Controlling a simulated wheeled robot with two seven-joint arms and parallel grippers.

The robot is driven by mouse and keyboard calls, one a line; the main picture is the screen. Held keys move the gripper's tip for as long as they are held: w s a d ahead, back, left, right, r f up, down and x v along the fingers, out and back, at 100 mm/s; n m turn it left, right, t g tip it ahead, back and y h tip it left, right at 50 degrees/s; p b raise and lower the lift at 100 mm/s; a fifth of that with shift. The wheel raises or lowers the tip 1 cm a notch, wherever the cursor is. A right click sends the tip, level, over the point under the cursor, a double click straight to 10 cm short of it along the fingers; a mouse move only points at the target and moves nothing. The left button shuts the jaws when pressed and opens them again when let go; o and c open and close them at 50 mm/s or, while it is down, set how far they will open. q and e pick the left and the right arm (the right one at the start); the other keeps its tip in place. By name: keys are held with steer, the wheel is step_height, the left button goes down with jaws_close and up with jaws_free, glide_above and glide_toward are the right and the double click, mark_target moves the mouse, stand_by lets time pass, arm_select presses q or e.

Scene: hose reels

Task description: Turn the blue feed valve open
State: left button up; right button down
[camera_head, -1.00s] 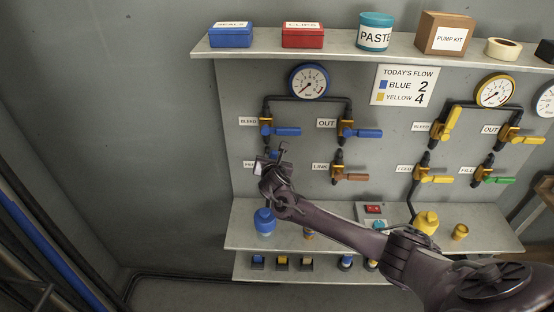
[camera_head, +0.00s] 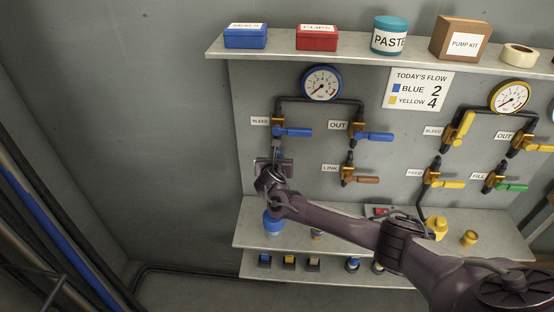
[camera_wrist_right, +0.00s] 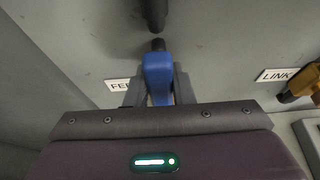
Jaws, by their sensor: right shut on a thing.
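My right gripper (camera_head: 276,158) is at the blue feed valve on the wall panel, under the bleed valve, and covers most of it. In the right wrist view its fingers (camera_wrist_right: 158,92) are shut on the valve's blue handle (camera_wrist_right: 158,72), one on each side. The handle lines up with the dark pipe (camera_wrist_right: 156,12) above it. The feed label (camera_wrist_right: 119,84) is partly hidden behind a finger. The valve body is hidden. The blue gauge (camera_head: 321,83) stands above. My left gripper is not in view.
Nearby are the blue bleed handle (camera_head: 294,132), the blue out handle (camera_head: 376,137) and the brown link handle (camera_head: 363,180), all sideways. The wall to the left is bare.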

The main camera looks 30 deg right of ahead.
steer(key=c, duration=1.2)
jaws_free()
steer(key=shift+f, duration=0.1)
steer(key=shift+c, duration=0.2)
steer(key=v, duration=0.7)
steer(key=shift+s+a+r+b, duration=0.2)
steer(key=shift+s+a+b, duration=0.1)
steer(key=shift+b, duration=0.15)
